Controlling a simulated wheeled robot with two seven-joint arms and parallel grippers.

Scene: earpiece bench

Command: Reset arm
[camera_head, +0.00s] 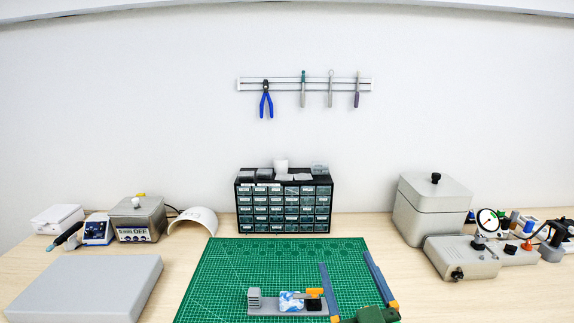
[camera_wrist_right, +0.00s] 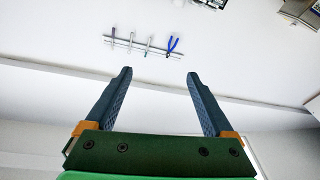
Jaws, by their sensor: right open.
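My right gripper (camera_head: 346,274) reaches in from the bottom edge of the head view, right of centre, over the green cutting mat (camera_head: 222,262). Its two blue-grey fingers stand wide apart with nothing between them. The right wrist view shows the same open gripper (camera_wrist_right: 158,84), its fingers clear of everything, with the wall and tool rack beyond. My left gripper does not show in either view.
A grey fixture (camera_head: 262,309) with a blue-and-white piece (camera_head: 291,301) and an orange-and-black part (camera_head: 314,298) sits on the mat, left of my right gripper. A drawer cabinet (camera_head: 284,210) stands behind. Boxes and instruments (camera_head: 461,257) crowd the right; a grey case (camera_head: 85,287) lies left.

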